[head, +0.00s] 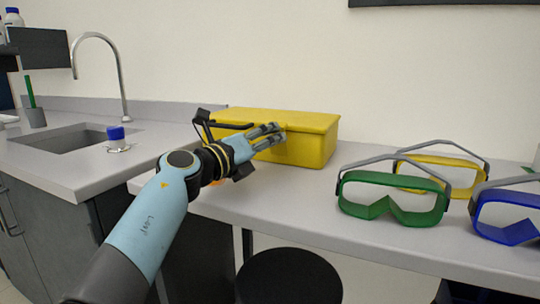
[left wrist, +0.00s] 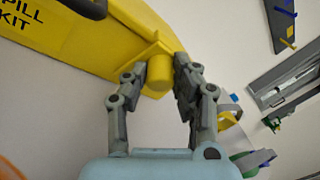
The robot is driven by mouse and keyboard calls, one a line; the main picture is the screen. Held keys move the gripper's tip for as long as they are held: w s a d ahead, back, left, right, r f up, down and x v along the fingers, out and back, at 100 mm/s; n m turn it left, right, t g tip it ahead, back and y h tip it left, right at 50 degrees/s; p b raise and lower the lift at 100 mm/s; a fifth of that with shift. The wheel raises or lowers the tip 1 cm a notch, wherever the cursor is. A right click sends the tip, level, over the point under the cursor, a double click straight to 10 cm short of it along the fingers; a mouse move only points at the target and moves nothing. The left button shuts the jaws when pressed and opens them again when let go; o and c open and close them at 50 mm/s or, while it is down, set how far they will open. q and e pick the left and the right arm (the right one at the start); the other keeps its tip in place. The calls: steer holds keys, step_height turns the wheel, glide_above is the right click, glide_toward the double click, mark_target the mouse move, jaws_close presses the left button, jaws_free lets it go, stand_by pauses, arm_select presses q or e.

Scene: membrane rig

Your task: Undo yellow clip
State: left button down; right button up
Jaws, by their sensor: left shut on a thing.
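A yellow box (head: 310,130) stands closed on the grey counter in the head view, with a black handle on its lid. In the left wrist view the yellow box (left wrist: 85,35) shows black lettering ending in "PILL KIT". The yellow clip (left wrist: 158,72) projects from the box's edge there. My left gripper (head: 281,133) reaches the front of the box. In the left wrist view my left gripper (left wrist: 161,70) is shut on the yellow clip, one finger on each side. The fingers hide the clip in the head view. My right gripper is not in view.
Green goggles (head: 358,190), yellow goggles (head: 455,163) and blue goggles (head: 510,195) lie to the right on the counter (head: 300,210). A black stool (head: 290,275) stands below the counter.

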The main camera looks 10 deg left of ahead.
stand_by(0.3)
arm_select(q)
steer(key=shift+f, duration=0.1)
steer(key=c, duration=1)
jaws_free()
steer(key=shift+c, duration=0.2)
steer(key=v, duration=1.2)
steer(key=shift+c, duration=0.3)
